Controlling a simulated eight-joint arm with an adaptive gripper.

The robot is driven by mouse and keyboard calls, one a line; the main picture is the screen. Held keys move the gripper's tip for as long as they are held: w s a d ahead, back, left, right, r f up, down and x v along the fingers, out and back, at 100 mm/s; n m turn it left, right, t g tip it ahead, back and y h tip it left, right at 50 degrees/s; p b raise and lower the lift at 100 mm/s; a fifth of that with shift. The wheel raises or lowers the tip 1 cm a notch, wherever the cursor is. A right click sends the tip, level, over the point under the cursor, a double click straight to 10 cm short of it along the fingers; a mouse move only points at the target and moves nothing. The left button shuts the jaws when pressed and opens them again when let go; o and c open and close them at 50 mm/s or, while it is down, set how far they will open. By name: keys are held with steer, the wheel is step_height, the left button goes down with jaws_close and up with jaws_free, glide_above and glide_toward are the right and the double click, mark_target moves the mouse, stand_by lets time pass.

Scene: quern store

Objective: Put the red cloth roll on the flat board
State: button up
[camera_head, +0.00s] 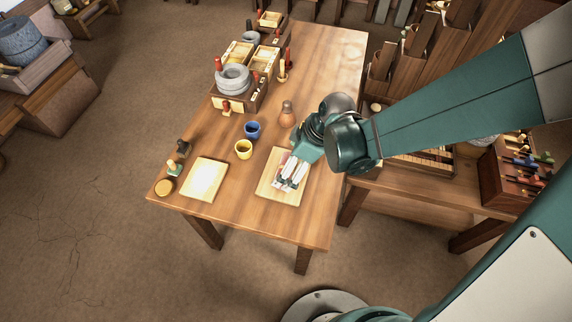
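My gripper (288,178) points down over a pale flat board (268,186) near the front right of the wooden table. A small patch of red (284,157) shows beside the fingers, over this board; it may be the red cloth roll, mostly hidden by my gripper. I cannot tell whether the fingers are open, or shut on it, or whether it touches the board. A second pale flat board (204,178) lies bare at the table's front left.
A quern stone (233,79) sits on a box farther back.

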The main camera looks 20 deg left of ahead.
steer(key=p+v, duration=0.2)
steer(key=v, duration=0.7)
steer(key=shift+d+r, duration=0.1)
steer(key=shift+r, duration=0.05)
stand_by(0.8)
steer(key=s+d+r+m+t+h, duration=0.1)
steer(key=d+r+m, duration=0.4)
steer(key=d, duration=0.5)
steer(key=s+d+r+m+t+h, duration=0.1)
steer(key=d+r+m+t+h, duration=0.1)
steer(key=d+r+m, duration=0.4)
steer(key=s+d+r+m+t+h, duration=0.1)
steer(key=d+r+m+t, duration=0.3)
steer(key=d, duration=1.2)
step_height(320, 180, up, 2)
steer(key=s+m, duration=0.1)
steer(key=m, duration=0.2)
steer(key=shift+r, duration=0.2)
